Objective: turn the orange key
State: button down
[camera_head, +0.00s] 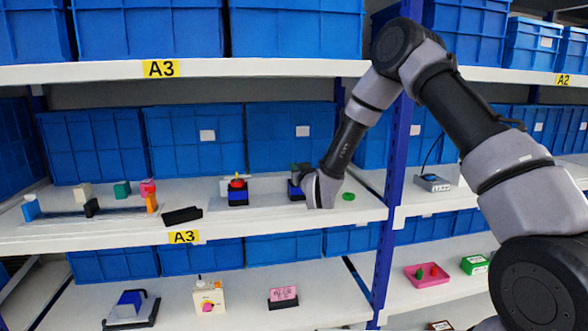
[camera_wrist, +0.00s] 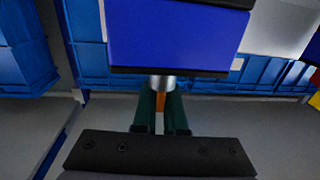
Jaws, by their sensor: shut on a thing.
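The orange key (camera_wrist: 159,122) shows as a narrow orange strip in the wrist view, below a silver cylinder (camera_wrist: 161,83) on a blue box with black edges (camera_wrist: 180,36). My gripper (camera_wrist: 160,98) has its two dark green fingers on either side of the key, shut on it. In the head view my gripper (camera_head: 302,176) is at the blue box (camera_head: 295,190) on the middle shelf. The key is hidden there behind my gripper, and its turn angle cannot be told.
Left of it on the shelf (camera_head: 265,218) stands a blue and black device with a red and yellow top (camera_head: 238,191). A green round object (camera_head: 348,196) lies to the right. Blue crates (camera_head: 277,138) stand behind, and a blue rack post (camera_head: 388,215) is to the right.

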jog(key=shift+d+m+t+h, duration=0.1)
jog(key=shift+m+t+h, duration=0.2)
jog(key=shift+m+h, duration=0.3)
jog(key=c, duration=1)
grip_release()
jog(key=v, duration=1)
jog(key=shift+s, duration=0.35)
